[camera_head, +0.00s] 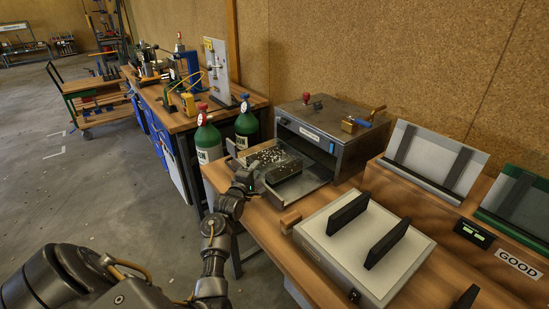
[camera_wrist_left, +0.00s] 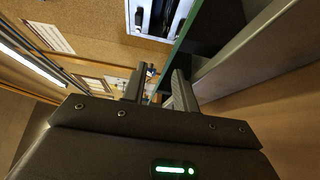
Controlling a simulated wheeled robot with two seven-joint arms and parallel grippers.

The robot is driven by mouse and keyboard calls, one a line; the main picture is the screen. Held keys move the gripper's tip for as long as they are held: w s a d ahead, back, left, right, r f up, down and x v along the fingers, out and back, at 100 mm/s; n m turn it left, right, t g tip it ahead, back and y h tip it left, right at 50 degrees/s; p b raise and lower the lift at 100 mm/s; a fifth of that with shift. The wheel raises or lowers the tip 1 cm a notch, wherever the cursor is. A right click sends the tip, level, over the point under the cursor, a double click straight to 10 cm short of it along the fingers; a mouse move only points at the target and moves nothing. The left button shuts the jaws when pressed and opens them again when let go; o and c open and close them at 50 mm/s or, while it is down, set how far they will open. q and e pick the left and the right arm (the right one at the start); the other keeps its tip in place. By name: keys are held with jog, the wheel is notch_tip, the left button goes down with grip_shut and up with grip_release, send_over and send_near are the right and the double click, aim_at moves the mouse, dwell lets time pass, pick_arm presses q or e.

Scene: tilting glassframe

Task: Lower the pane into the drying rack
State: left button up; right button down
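My left gripper (camera_head: 247,178) is at the end of the arm reaching up from the lower left, close to the front of an open metal box (camera_head: 335,135). In the left wrist view its two fingers (camera_wrist_left: 159,88) stand apart with nothing visible between them. Two upright panels lean on the wooden stand at the right: a pale-framed one (camera_head: 472,172) and a green-framed one (camera_head: 520,202). I cannot tell which is the pane or the drying rack. A flat white fixture (camera_head: 352,262) with two black bars lies on the bench.
A speckled tray (camera_head: 284,173) sticks out of the metal box near my left gripper. Green gas cylinders (camera_head: 207,143) stand behind it. A GOOD sign (camera_head: 519,263) and a small green display (camera_head: 474,233) are on the right stand. Open floor lies left.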

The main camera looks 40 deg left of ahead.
aim_at(275, 157)
pick_arm(q)
jog(key=x, duration=0.4)
jog(key=shift+w+a+p, duration=0.15)
jog(key=shift+p, duration=0.2)
grip_shut()
